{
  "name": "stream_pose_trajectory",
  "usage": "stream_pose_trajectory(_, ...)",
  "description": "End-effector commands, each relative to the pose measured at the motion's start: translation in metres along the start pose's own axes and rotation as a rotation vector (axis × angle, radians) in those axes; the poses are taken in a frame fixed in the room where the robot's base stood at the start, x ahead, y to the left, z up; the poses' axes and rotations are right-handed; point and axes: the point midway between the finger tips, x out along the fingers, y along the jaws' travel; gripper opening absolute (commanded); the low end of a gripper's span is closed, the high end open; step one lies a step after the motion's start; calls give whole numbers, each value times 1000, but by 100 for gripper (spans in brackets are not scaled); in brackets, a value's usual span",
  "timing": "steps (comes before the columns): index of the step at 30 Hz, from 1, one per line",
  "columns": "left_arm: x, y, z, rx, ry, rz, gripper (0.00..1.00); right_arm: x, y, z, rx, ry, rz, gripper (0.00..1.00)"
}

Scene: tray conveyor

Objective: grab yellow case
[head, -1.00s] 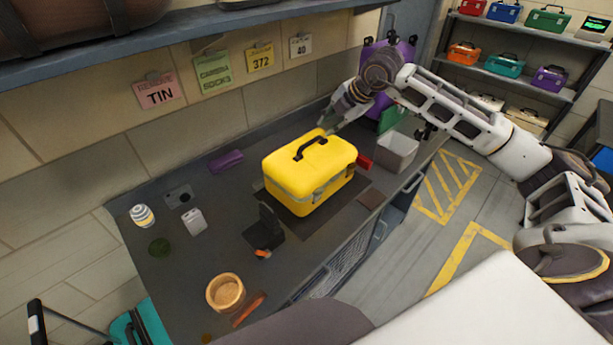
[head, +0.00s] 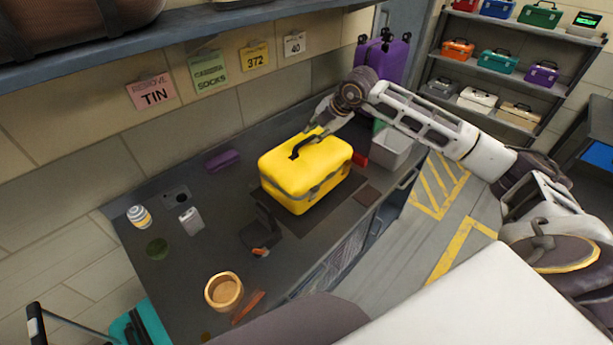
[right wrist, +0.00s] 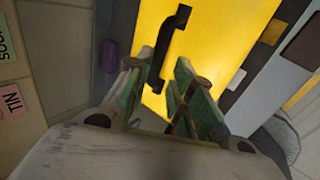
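The yellow case (head: 305,180) sits upright and closed on a dark mat on the workbench, with its black handle (head: 297,149) on top. My right gripper (head: 316,129) is just above the back right of the case, close to the handle. In the right wrist view the gripper (right wrist: 158,72) is open, its two greenish fingers spread. The black handle (right wrist: 165,45) shows ahead, its near end reaching between the fingers, with the yellow lid (right wrist: 215,35) behind. I cannot tell whether any finger touches it. My left gripper is not in view.
On the workbench (head: 190,265) are a grey bin (head: 392,150), a purple item (head: 223,160), a wooden bowl (head: 224,291), a striped can (head: 139,216) and a dark holder (head: 262,232). A wall shelf (head: 215,35) overhangs the back. A purple suitcase (head: 390,58) stands behind my right arm.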

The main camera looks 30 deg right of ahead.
Motion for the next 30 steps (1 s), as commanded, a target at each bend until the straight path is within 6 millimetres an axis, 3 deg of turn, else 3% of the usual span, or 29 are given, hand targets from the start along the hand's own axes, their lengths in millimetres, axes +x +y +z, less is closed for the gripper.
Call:
stream_pose_trajectory(6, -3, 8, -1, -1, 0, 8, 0, 19, 0, 0, -1, 0, 0, 24)
stream_pose_trajectory(14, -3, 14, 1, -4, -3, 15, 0, 23, 0, 0, -1, -1, 0, 24)
stream_pose_trajectory(23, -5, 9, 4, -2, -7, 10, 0, 28, 1, 0, 0, 0, 0, 24)
stream_pose_trajectory(30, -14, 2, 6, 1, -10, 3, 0, 48, 4, -1, 0, 1, 0, 24)
